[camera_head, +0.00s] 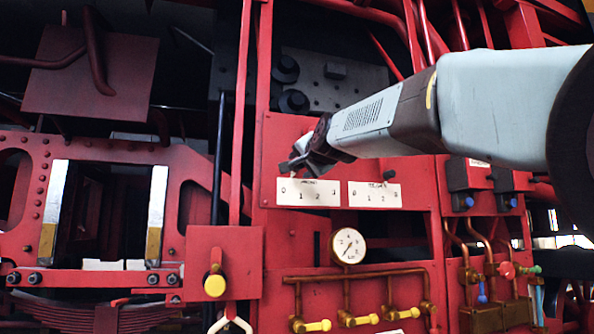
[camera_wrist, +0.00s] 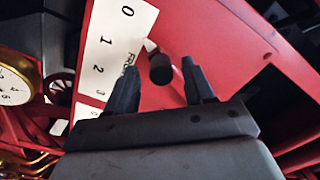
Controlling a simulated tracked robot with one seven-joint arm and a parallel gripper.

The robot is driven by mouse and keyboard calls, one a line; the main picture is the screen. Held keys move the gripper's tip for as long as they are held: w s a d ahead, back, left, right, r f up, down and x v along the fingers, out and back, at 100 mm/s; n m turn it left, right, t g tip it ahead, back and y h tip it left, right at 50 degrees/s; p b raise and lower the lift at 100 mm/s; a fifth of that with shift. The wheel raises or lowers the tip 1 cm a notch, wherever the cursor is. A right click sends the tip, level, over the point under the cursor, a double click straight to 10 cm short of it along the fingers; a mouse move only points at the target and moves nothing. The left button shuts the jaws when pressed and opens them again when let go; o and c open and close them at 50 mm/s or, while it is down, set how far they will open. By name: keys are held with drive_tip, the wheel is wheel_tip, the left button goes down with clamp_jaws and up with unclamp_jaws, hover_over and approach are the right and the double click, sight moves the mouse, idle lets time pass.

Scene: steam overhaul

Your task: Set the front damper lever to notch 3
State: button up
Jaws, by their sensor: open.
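The front damper lever shows as a short dark knob (camera_wrist: 160,70) in the wrist view. It stands out from the red panel beside a white scale plate (camera_wrist: 112,40) numbered 0 to 3. My gripper (camera_wrist: 159,64) is open, with one finger on each side of the knob and a visible gap to both. In the head view my gripper (camera_head: 294,163) is just above the left scale plate (camera_head: 308,193) and hides the front lever.
A second scale plate (camera_head: 374,195) with its own dark knob (camera_head: 389,174) is to the right. A pressure gauge (camera_head: 348,246) and brass pipes with yellow-handled valves (camera_head: 360,320) are below. Blue-knobbed valves (camera_head: 468,201) are further right.

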sight(298, 171)
drive_tip(key=shift+x, duration=2.1)
drive_tip(key=shift+w, duration=0.1)
clamp_jaws()
